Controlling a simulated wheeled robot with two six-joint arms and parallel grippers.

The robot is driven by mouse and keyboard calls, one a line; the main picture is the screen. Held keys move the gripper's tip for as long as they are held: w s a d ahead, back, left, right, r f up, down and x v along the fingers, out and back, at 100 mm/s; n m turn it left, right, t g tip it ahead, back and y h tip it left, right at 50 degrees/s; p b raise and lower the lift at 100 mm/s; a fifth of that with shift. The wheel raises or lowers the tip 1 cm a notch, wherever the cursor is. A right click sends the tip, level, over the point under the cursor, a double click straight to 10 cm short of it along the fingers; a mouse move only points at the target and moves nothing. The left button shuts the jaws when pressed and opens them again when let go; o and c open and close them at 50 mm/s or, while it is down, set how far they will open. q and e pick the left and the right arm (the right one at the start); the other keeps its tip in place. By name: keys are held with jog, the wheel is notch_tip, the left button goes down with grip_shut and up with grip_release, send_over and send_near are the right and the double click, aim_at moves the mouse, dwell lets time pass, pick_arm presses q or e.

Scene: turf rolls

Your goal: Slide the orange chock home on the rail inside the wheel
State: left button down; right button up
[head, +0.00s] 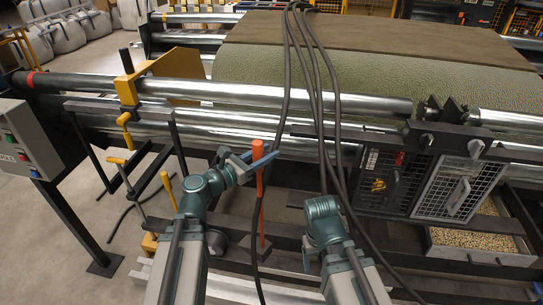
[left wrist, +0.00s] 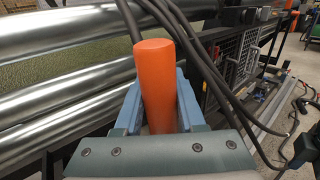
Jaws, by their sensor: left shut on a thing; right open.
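The orange chock (head: 260,205) shows as an upright round bar in front of the rollers. In the head view its lower end is by a dark cross beam; I cannot tell whether it touches. My left gripper (head: 262,158) is at its upper end. In the left wrist view the orange bar (left wrist: 157,85) stands between the two blue fingers of my left gripper (left wrist: 157,105), which is shut on it. My right gripper (head: 306,262) hangs low at the centre, open, its fingers mostly hidden by my arm. I cannot clearly make out the wheel or the rail.
Dark cables (head: 322,100) hang down beside the bar and between my arms. Steel rollers (head: 270,97) span behind. Mesh guards (head: 455,188) and a tray of grain-like pellets (head: 478,241) are at the right. A control box (head: 25,140) stands at the left.

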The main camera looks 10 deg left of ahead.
pick_arm(q)
jog(key=w+a+f+n+t+y+b, duration=0.1)
jog(key=a+f+y+b, duration=0.1)
jog(key=f+b, duration=0.8)
jog(key=w+a+f+n+t+y+b, duration=0.1)
jog(key=a+f+b, duration=0.4)
jog(key=f+b, duration=0.5)
jog(key=w+a+f+n+t+y+b, duration=0.1)
jog(key=a+f+n+y+b, duration=0.1)
jog(key=f+b, duration=0.8)
notch_tip(320, 180, down, 2)
jog(key=shift+w+a+f+n+y, duration=0.15)
jog(key=shift+a+n+y, duration=0.25)
jog(key=shift+a+y, duration=0.65)
jog(key=shift+w+a, duration=0.15)
jog(key=shift+w, duration=7.05)
jog(key=shift+a+f+b, duration=0.4)
jog(key=shift+a+b, duration=0.1)
jog(key=shift+a, duration=0.3)
jog(key=shift+a+f+b, duration=0.45)
jog(key=shift+a+b, duration=0.1)
jog(key=shift+a, duration=0.3)
jog(key=shift+a+f+b, duration=0.4)
jog(key=shift+a+b, duration=0.1)
jog(key=shift+a, duration=0.3)
jog(key=shift+s, duration=0.1)
